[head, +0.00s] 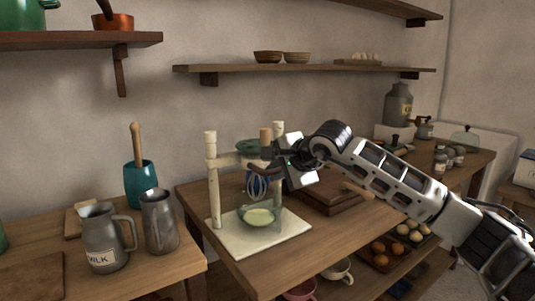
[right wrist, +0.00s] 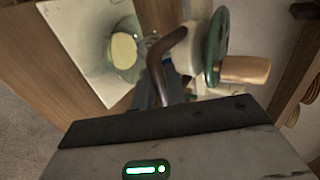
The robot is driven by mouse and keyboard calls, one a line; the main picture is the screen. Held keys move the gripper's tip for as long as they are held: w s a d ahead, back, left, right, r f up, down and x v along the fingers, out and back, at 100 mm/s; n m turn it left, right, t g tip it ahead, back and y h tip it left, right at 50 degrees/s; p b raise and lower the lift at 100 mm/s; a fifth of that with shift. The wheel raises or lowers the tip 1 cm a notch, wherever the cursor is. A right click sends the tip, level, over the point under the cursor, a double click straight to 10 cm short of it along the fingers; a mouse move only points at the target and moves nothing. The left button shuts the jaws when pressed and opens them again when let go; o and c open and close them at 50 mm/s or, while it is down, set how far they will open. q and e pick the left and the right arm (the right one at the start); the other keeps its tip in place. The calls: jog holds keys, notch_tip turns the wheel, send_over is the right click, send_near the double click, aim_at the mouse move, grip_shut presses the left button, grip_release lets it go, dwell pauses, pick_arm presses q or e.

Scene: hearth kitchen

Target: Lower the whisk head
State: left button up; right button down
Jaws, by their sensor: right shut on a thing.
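The whisk stand has two cream posts (head: 213,180) on a pale base (head: 285,238). Its green whisk head (head: 250,146) sits between the posts with a wooden knob (head: 265,138) on top; the green disc (right wrist: 217,45) shows in the right wrist view. The blue wire whisk (head: 257,186) hangs over a glass bowl (head: 279,222) of pale yellow mix (head: 259,217). I cannot tell whether its tip is inside the rim. My right gripper (head: 277,165) is shut on the brown bent handle (right wrist: 166,47) beside the head. The fingers partly hide the grip. My left gripper is out of view.
A milk jug (head: 101,240), a metal pitcher (head: 160,222) and a teal crock (head: 141,184) stand on the left counter. A dark wooden board (head: 330,194) lies right of the stand, beneath my right arm. A shelf (head: 300,69) runs along the wall above.

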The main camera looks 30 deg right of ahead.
jog(key=shift+f+b, duration=0.5)
jog(key=shift+f, duration=0.35)
jog(key=shift+f+b, duration=0.55)
jog(key=shift+f, duration=0.1)
jog(key=shift+f+b, duration=0.5)
jog(key=shift+f, duration=0.1)
jog(key=shift+f+b, duration=0.55)
jog(key=shift+f, duration=0.1)
jog(key=shift+f+b, duration=0.35)
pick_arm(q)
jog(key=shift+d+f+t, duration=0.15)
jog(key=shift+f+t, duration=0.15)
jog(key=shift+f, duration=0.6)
pick_arm(e)
jog(key=c, duration=1.3)
grip_release()
jog(key=shift+r, duration=0.25)
jog(key=shift+s, duration=0.1)
